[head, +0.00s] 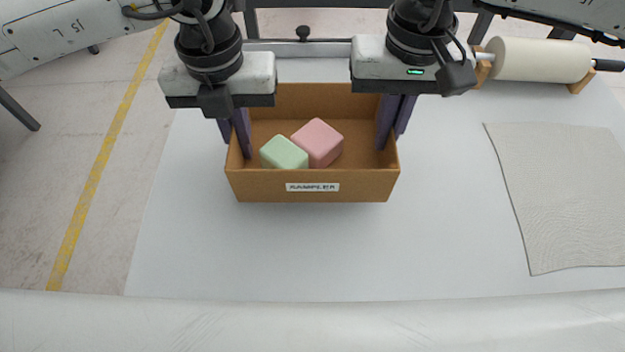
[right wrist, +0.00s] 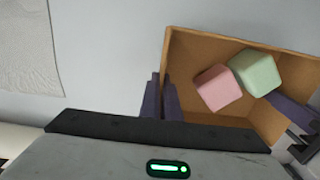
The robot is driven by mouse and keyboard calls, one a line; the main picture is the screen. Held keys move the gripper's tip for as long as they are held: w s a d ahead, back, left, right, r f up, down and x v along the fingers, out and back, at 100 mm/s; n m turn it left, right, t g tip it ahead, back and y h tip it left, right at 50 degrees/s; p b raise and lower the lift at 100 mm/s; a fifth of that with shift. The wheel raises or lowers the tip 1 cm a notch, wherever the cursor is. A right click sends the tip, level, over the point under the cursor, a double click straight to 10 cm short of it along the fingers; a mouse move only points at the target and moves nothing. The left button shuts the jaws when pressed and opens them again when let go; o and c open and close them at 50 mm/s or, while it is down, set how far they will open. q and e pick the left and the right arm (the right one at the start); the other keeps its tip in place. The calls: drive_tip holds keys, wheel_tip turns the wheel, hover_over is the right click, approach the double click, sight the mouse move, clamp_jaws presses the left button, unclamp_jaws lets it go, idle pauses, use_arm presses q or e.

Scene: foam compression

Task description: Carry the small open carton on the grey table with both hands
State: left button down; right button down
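The small open carton (head: 312,194) is brown, with a white label on its front wall, and sits upright at the middle of the grey table (head: 440,240). Inside it lie a green foam block (head: 284,153) and a pink foam block (head: 319,142), side by side. My left gripper (head: 238,145) has one finger inside and one outside the carton's left wall, close together on it. My right gripper (head: 391,141) straddles the right wall in the same way; the right wrist view also shows the carton (right wrist: 188,50) wall between its fingers. I cannot tell whether the carton's bottom touches the table.
A cream roll (head: 540,60) on a wooden stand is at the back right. A grey textured cloth (head: 560,195) lies flat on the right. The table in front of and left of the carton is clear. A yellow floor line (head: 100,165) runs left of the table.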

sight(380, 156)
drive_tip(key=shift+f, duration=0.1)
idle(0.3)
